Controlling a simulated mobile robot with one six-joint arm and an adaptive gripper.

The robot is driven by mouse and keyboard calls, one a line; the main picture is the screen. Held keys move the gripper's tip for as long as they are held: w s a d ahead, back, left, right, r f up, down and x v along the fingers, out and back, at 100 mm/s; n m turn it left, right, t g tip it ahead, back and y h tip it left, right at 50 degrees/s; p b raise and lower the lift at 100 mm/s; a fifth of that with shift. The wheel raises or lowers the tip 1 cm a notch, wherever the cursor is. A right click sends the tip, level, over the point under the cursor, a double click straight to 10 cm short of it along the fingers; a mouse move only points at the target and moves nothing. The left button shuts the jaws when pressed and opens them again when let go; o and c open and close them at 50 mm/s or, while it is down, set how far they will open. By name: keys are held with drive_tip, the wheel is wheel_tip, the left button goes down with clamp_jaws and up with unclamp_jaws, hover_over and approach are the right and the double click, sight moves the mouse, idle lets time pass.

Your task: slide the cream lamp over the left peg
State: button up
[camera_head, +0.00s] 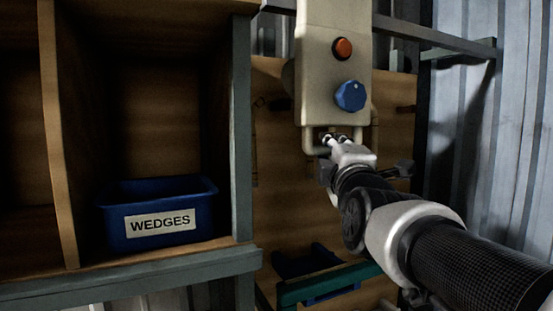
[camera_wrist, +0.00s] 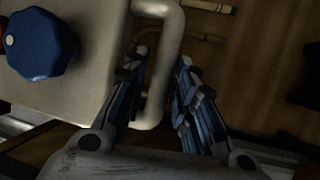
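A cream box-like body (camera_head: 333,60) with an orange-red button (camera_head: 342,48) and a blue knob (camera_head: 350,95) hangs upright at the centre; it seems to be the cream lamp. A cream loop handle (camera_wrist: 171,60) sticks out of it. My gripper (camera_head: 329,140) is at the lamp's lower end. In the wrist view my gripper (camera_wrist: 160,95) has its fingers apart, one on each side of the handle, with a gap at the right finger. A dark peg-like piece (camera_head: 277,104) shows on the board left of the lamp, and another (camera_head: 405,109) to the right.
A plywood board (camera_head: 275,150) stands behind the lamp. A blue bin labelled WEDGES (camera_head: 158,212) sits in a wooden shelf at left. A grey post (camera_head: 241,130) separates shelf and board. A dark blue tray (camera_head: 310,265) with a green front bar (camera_head: 325,285) is below.

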drive_tip(key=s+f, duration=0.1)
drive_tip(key=s, duration=0.5)
drive_tip(key=shift+a, duration=0.15)
drive_tip(key=shift+s+f, duration=0.1)
drive_tip(key=shift+f, duration=0.05)
drive_tip(key=s+a+f+m+g+y+b, duration=0.1)
drive_tip(key=s+f+m+g, duration=0.1)
drive_tip(key=f, duration=0.5)
drive_tip(key=s+a+f+m+g+b, duration=0.1)
drive_tip(key=s+f+m+g, duration=0.15)
drive_tip(key=f, duration=0.45)
drive_tip(key=s+f+m+g+b, duration=0.2)
drive_tip(key=s+f+m+g, duration=0.3)
drive_tip(key=s+f, duration=0.6)
drive_tip(key=s+d+f+m+g+b, duration=0.1)
drive_tip(key=s+f+m+g, duration=0.5)
drive_tip(key=f, duration=1.1)
drive_tip(key=s+m+b, duration=0.1)
drive_tip(key=s, duration=0.3)
drive_tip(key=shift+s+d+f, duration=0.15)
drive_tip(key=shift+s+f, duration=0.25)
drive_tip(key=shift+c, duration=0.5)
